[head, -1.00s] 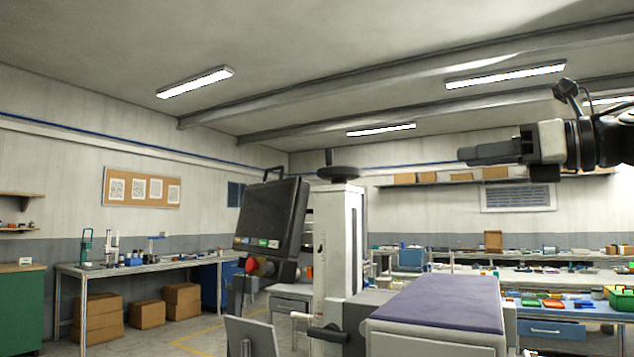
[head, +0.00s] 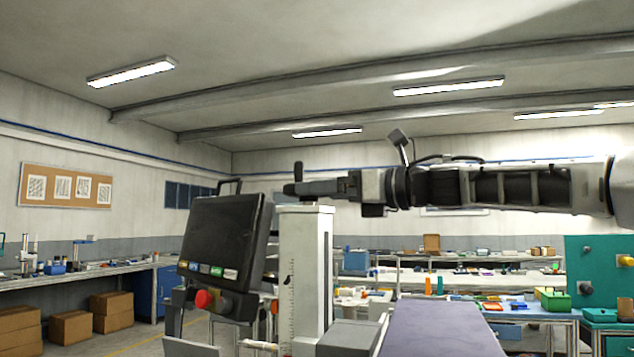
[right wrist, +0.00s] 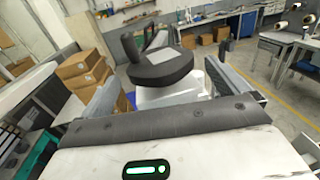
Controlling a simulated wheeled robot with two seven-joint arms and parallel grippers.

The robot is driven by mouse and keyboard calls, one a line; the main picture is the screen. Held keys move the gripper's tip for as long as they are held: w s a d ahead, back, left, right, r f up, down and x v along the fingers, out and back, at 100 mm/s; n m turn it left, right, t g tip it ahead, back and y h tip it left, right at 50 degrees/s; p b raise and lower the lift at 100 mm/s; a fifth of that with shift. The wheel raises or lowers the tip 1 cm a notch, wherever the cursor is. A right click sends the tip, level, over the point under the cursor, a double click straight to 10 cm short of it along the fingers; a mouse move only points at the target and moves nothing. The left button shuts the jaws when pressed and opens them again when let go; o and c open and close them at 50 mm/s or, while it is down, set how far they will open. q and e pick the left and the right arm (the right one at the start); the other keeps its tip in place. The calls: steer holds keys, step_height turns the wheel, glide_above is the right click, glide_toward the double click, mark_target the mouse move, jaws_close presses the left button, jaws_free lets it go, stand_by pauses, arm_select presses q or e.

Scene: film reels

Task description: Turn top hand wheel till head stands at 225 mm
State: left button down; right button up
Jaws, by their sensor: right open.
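The white column (head: 316,270) of the machine stands at the centre of the head view, with a graduated scale down its left part, too small to read. The dark hand wheel on its top is mostly hidden in the head view by my right gripper (head: 302,188); its upright handle (head: 298,170) shows. In the right wrist view the round black wheel (right wrist: 160,72) lies between the two spread fingers of my right gripper (right wrist: 162,88). The gripper is open around the wheel; I cannot tell whether a finger touches it. My left gripper is not in view.
A tilted control screen (head: 222,235) with a red button (head: 204,299) stands close left of the column. A purple-topped table (head: 440,328) lies to the right. Workbenches and cardboard boxes (head: 110,310) stand farther back.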

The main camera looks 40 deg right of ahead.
steer(key=shift+x, duration=1.3)
steer(key=c, duration=1)
steer(key=shift+s+a+m+t+h+b, duration=0.15)
steer(key=shift+m+h+b, duration=0.3)
steer(key=shift+h, duration=0.4)
steer(key=shift+w+a+m+t+h+b, duration=0.15)
steer(key=shift+m+h+b, duration=0.1)
steer(key=shift+m+h, duration=0.45)
steer(key=shift+m+h+p, duration=0.3)
steer(key=shift+m+h, duration=0.55)
steer(key=shift+h, duration=0.7)
steer(key=shift+m+h, duration=0.3)
steer(key=shift+h, duration=0.2)
